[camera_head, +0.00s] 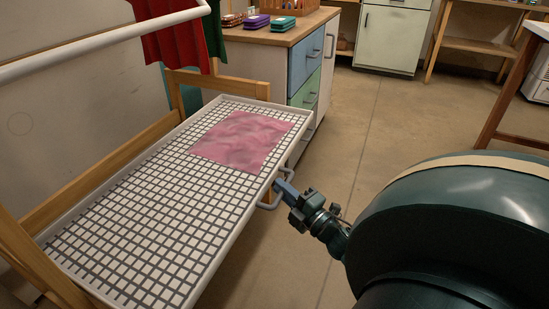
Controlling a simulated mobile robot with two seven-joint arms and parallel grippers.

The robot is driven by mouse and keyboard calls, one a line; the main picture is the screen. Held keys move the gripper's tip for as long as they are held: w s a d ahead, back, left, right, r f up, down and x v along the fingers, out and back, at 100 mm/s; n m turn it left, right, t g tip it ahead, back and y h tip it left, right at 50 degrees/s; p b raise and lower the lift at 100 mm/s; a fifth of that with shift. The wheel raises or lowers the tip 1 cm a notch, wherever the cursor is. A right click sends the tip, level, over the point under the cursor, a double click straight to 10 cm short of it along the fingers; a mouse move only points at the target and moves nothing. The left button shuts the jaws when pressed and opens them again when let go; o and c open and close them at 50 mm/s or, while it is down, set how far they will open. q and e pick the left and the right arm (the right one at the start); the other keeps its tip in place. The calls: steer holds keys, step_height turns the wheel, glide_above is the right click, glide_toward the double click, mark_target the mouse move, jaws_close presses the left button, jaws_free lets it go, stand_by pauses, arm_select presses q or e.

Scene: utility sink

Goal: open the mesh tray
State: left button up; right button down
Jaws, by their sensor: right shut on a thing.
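The mesh tray (150,213) is a long white-rimmed tray with a grid floor, held in a wooden frame. A pink cloth (241,141) lies flat on its far half. A grey handle (267,205) sticks out from the tray's right side. My right gripper (282,187) is at this handle and shut on it. The arm comes in from the right and its large dark link covers the lower right of the view. My left gripper is not in view.
A white rail (105,40) with red and green cloths crosses above the tray. A wood-topped cabinet (280,38) with blue and green drawers stands just behind the tray's far end. The floor (370,130) to the right is clear. A wooden table leg (508,85) stands at far right.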

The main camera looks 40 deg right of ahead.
steer(key=c, duration=1.5)
jaws_free()
steer(key=shift+o, duration=0.2)
steer(key=shift+s, duration=0.1)
steer(key=s+f+p, duration=0.2)
steer(key=s, duration=1)
steer(key=shift+s+f, duration=0.2)
steer(key=shift+s, duration=0.2)
